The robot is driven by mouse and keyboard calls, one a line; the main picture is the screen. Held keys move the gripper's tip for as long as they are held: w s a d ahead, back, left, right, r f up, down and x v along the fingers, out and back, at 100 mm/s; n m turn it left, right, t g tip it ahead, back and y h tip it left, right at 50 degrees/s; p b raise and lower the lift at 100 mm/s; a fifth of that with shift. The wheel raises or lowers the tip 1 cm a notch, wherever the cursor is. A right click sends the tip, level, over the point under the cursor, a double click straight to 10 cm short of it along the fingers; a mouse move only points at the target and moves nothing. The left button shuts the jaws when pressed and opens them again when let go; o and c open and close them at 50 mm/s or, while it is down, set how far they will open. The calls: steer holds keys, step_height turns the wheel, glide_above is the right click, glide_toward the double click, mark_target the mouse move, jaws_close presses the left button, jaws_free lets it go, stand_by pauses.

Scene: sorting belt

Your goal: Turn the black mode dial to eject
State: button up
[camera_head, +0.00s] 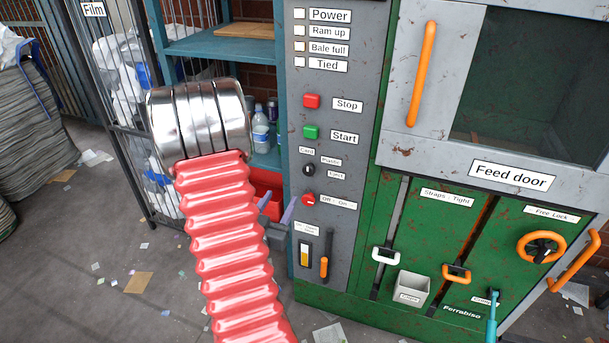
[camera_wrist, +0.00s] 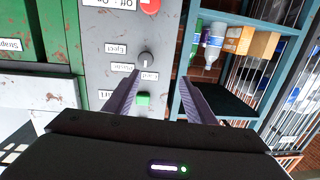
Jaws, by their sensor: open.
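The black mode dial (camera_head: 308,169) is a small round knob on the grey control panel, below the green Start button. Labels Card, Plastic and Eject sit around it. In the wrist view, which is upside down, the dial (camera_wrist: 146,60) shows near the left fingertip, with the Eject label (camera_wrist: 117,48) to its left. Which label its pointer faces is too small to tell. My gripper (camera_head: 277,207) is open, with purple fingers at the panel's left edge, below and left of the dial. In the wrist view the gripper (camera_wrist: 160,77) is empty, and its fingers do not hold the dial.
The red Stop button (camera_head: 312,101) and green Start button (camera_head: 310,132) are above the dial. A red off-on switch (camera_head: 309,199) and an orange-handled lever (camera_head: 324,267) are below. A teal shelf (camera_head: 202,43) with bottles stands left of the panel.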

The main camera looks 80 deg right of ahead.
mark_target(308, 171)
steer(key=s+g, duration=0.1)
steer(key=s, duration=0.1)
steer(key=shift+s+d+h, duration=0.1)
steer(key=shift+s+h, duration=0.2)
steer(key=shift+s, duration=0.05)
steer(key=d, duration=0.9)
steer(key=s+d, duration=0.1)
steer(key=d, duration=0.3)
steer(key=shift+s+d, duration=0.1)
steer(key=shift+d, duration=0.25)
steer(key=c, duration=1)
